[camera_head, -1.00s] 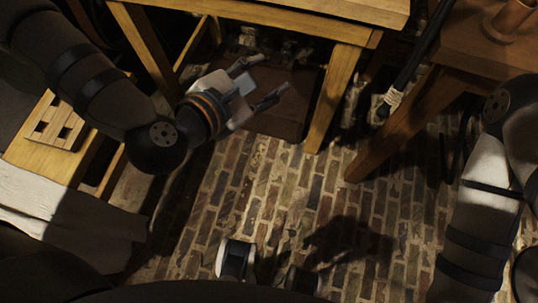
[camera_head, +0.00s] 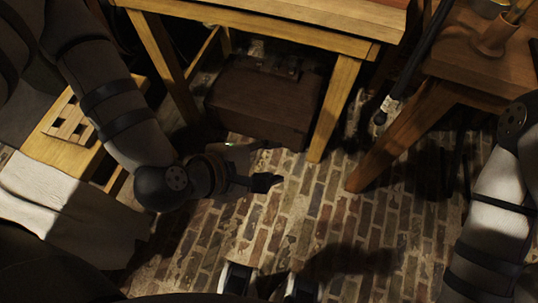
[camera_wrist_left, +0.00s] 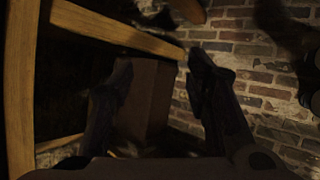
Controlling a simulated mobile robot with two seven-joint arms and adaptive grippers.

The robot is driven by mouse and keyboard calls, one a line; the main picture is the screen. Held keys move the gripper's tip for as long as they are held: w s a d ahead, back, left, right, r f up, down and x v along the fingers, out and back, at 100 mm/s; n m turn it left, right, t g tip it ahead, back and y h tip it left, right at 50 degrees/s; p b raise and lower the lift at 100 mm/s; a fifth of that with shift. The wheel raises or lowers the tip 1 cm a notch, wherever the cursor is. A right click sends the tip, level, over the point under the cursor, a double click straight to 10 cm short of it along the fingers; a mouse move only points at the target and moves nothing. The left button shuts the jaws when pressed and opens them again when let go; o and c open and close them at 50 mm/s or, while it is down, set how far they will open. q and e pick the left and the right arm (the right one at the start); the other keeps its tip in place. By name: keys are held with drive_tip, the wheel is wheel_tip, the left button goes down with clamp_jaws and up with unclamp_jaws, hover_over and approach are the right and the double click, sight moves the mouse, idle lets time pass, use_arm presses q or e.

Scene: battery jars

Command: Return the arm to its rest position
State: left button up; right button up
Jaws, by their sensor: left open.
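My left arm comes in from the left in the head view, with its gripper (camera_head: 266,165) low over the brick floor, in front of the wooden table. In the left wrist view the left gripper (camera_wrist_left: 160,75) has its two dark fingers spread apart, with nothing between them. My right arm shows at the right edge of the head view, but its gripper is out of the frame.
A wooden table (camera_head: 270,18) stands at the back, with a dark brown chest (camera_head: 265,100) beneath it. A second table (camera_head: 470,60) at the right bears a brown cup (camera_head: 492,40). A wooden rack (camera_head: 70,125) and pale cloth (camera_head: 65,195) lie at left. The brick floor (camera_head: 290,215) between is clear.

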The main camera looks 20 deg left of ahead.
use_arm(q)
drive_tip(key=s+a+f+m+g+y+p, duration=0.1)
drive_tip(key=s+a+m+g+y, duration=0.1)
drive_tip(key=s+a+m, duration=0.3)
drive_tip(key=s+a+f+m+g+y+p, duration=0.1)
drive_tip(key=s+a+m+g, duration=0.3)
drive_tip(key=s, duration=0.7)
drive_tip(key=s+a+f+m+g+y+p, duration=0.2)
drive_tip(key=s+a+m+g, duration=0.1)
drive_tip(key=s+a+m, duration=0.3)
drive_tip(key=s+m, duration=0.2)
drive_tip(key=shift+f+m+g+y+p, duration=0.3)
drive_tip(key=shift+f+g+p, duration=0.05)
drive_tip(key=shift+f+g, duration=0.05)
use_arm(e)
drive_tip(key=w+r+t, duration=0.2)
drive_tip(key=w+r, duration=0.3)
drive_tip(key=shift+w+r, duration=0.3)
